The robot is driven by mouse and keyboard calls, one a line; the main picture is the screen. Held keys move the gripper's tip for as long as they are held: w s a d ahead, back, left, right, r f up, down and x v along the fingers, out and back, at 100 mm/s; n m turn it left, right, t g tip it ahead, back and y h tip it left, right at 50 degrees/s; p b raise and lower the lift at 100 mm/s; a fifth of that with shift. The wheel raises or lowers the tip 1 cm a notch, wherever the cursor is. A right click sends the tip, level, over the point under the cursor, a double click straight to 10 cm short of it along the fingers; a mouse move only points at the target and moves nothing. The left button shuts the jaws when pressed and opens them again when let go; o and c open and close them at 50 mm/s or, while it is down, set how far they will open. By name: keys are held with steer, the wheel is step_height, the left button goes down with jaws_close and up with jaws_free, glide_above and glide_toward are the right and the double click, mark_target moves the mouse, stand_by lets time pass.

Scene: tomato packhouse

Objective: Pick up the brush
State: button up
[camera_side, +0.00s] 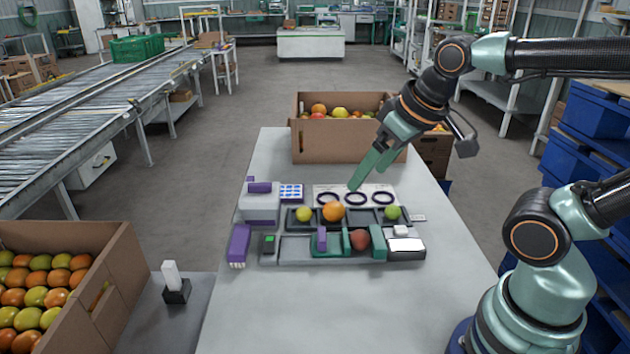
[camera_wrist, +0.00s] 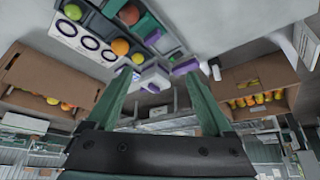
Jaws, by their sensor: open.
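The brush (camera_side: 238,244) lies on the grey table at the left of the tools, with a purple handle and pale bristles toward the near side. In the wrist view a purple bar that looks like the brush (camera_wrist: 186,67) shows just past the white container. My gripper (camera_side: 369,172) is open and empty, with two green fingers pointing down and left over the card with dark rings. It is well to the right of the brush and above it. In the wrist view my gripper (camera_wrist: 157,74) shows its fingers spread apart with nothing between them.
A white container (camera_side: 259,208) with a purple top stands just behind the brush. A dark tray (camera_side: 296,249) of fruit and blocks is to its right. A cardboard box (camera_side: 341,147) of tomatoes stands behind. The table front is clear.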

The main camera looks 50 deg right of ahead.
steer(key=shift+w, duration=0.1)
steer(key=n+g, duration=0.6)
steer(key=n, duration=2.1)
glide_above(238, 242)
step_height(238, 242, down, 13)
step_height(238, 242, down, 11)
steer(key=shift+f, duration=0.1)
jaws_close()
